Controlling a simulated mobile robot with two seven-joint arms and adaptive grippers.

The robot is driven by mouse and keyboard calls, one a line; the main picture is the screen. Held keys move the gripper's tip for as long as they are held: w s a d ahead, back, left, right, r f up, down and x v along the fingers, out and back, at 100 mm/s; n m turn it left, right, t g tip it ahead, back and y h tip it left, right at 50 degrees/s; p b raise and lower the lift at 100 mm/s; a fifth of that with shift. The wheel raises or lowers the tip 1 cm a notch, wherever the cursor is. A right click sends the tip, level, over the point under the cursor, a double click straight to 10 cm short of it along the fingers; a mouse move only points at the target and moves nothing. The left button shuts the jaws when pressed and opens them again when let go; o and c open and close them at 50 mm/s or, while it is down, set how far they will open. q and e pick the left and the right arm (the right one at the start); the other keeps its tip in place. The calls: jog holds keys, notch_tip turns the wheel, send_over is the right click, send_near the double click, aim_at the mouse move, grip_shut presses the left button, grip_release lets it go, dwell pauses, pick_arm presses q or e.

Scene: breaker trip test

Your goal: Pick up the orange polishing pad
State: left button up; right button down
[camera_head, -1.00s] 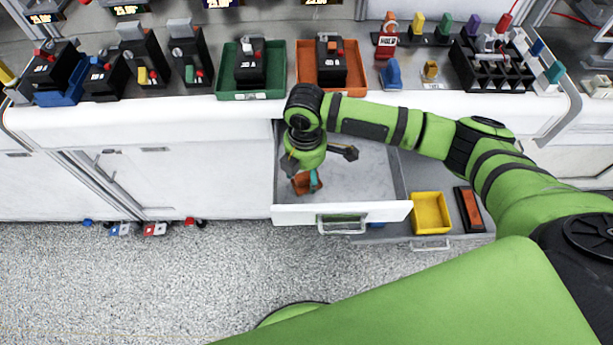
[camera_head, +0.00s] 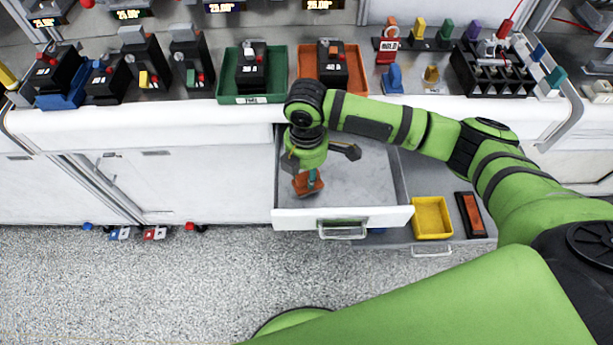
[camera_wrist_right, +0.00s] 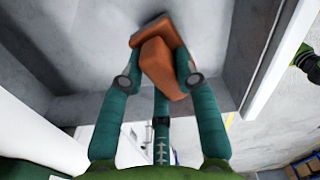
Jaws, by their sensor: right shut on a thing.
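The orange polishing pad (camera_head: 307,184) is in the open upper drawer (camera_head: 372,176), near its left front corner. My right gripper (camera_head: 313,176) reaches down into the drawer and is shut on the pad. In the right wrist view, the teal fingers of this gripper (camera_wrist_right: 160,82) press on both sides of the pad's raised orange block (camera_wrist_right: 160,68); its wider base lies beyond them. I cannot tell whether the base touches the drawer floor. My left gripper is not in view.
Green (camera_head: 251,97) and orange trays (camera_head: 304,86) with breakers stand on the bench above.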

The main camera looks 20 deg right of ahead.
jog(key=shift+r, duration=0.9)
jog(key=s+d+r+b, duration=0.2)
jog(key=s+d+r, duration=0.3)
jog(key=d, duration=0.5)
jog(key=shift+d+r, duration=0.3)
jog(key=shift+r, duration=0.85)
jog(key=c, duration=1.9)
grip_release()
jog(key=shift+a, duration=0.1)
jog(key=shift+c, duration=0.2)
